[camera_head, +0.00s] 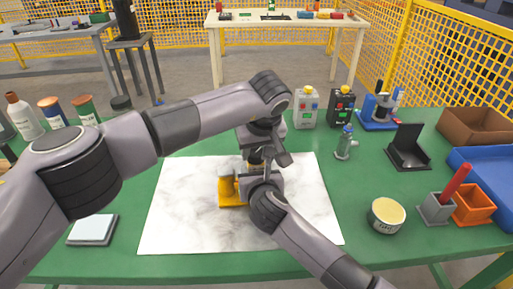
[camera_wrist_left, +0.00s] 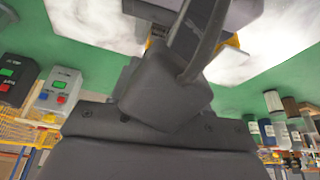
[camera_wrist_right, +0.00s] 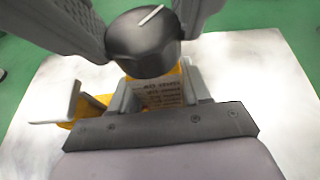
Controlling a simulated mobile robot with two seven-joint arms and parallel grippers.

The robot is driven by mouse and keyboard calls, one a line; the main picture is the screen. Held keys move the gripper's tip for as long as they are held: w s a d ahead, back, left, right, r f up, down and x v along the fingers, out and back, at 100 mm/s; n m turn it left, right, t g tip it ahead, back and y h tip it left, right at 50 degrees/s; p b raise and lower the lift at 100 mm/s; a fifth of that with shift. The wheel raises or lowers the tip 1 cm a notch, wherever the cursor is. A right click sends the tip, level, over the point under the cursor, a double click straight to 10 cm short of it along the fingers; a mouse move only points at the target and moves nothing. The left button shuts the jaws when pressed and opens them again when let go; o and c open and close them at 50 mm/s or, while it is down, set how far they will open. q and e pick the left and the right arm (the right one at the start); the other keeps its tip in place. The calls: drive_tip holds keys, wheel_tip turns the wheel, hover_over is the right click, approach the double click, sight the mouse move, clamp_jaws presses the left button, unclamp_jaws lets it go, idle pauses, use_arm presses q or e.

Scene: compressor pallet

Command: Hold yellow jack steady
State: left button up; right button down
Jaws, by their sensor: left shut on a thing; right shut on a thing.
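The yellow jack (camera_head: 229,194) stands on the white marbled sheet (camera_head: 180,215) in the middle of the green table. Its labelled body (camera_wrist_right: 160,94) and black round knob with a white mark (camera_wrist_right: 145,42) show in the right wrist view. My right gripper (camera_head: 246,184) is shut on the jack's body, one finger on each side. My left gripper (camera_head: 257,155) reaches over from above and is shut on the black knob. In the left wrist view only small yellow parts of the jack (camera_wrist_left: 234,41) show; the rest is hidden behind gripper parts.
Two control boxes (camera_head: 306,107) (camera_head: 341,106) and a small grey-blue fitting (camera_head: 345,143) stand behind the sheet. A round tin (camera_head: 386,215), an orange holder (camera_head: 472,204) and a blue tray (camera_head: 485,170) are at the right. A flat pad (camera_head: 93,230) lies front left.

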use_arm(q)
drive_tip(key=shift+m+h, duration=0.7)
drive_tip(key=shift+m, duration=0.9)
drive_tip(key=o, duration=1.1)
drive_tip(key=shift+c, duration=0.2)
drive_tip(key=v, duration=1.2)
drive_tip(key=shift+a, duration=0.1)
